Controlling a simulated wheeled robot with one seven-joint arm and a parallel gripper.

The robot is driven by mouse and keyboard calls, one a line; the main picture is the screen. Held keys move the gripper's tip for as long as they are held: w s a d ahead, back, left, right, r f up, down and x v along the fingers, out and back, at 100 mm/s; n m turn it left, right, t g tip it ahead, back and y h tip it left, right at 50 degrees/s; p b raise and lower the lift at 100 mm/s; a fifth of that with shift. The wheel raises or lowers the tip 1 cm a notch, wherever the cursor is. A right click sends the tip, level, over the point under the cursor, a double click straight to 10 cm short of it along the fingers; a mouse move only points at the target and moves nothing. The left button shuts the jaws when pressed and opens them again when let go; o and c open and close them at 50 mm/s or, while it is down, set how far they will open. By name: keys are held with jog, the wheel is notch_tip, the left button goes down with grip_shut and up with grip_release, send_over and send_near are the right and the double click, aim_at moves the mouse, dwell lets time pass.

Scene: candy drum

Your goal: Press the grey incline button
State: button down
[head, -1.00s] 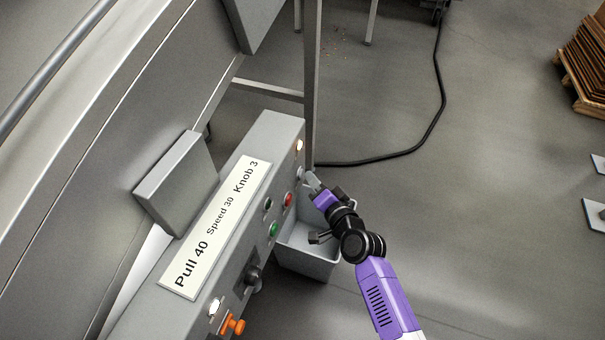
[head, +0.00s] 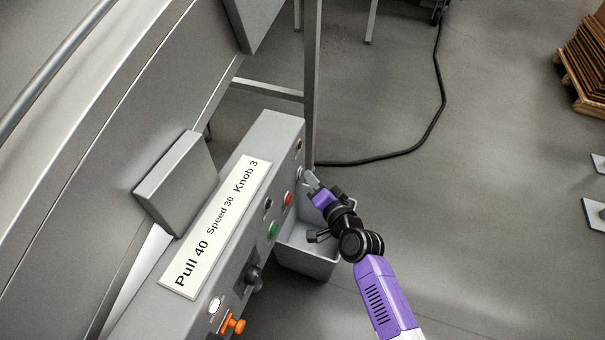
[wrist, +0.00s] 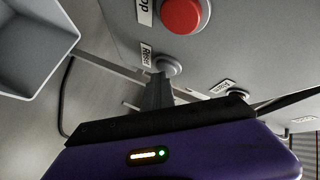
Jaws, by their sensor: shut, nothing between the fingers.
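My gripper (head: 311,181) is shut and empty, with its tips close to the far end of the grey control panel (head: 190,318). In the wrist view its fingertips (wrist: 161,78) overlap the lower edge of a round grey button (wrist: 168,63) labelled "Reset"; I cannot tell if they touch it. In the head view a pale round button (head: 215,304) sits at the panel's near end. No readable label says incline, so I cannot tell which button that is.
A red button (head: 289,198) and a green button (head: 273,229) are on the panel. A grey bin (head: 310,262) hangs below.

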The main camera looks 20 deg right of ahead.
jog(key=shift+s+d+b, duration=0.35)
jog(key=shift+s+d, duration=0.05)
jog(key=shift+d, duration=0.15)
jog(key=s+d+b, duration=0.1)
jog(key=d, duration=0.1)
jog(key=s+d+b, duration=0.1)
jog(key=s+d, duration=0.1)
jog(key=shift+b, duration=0.4)
dwell(0.7)
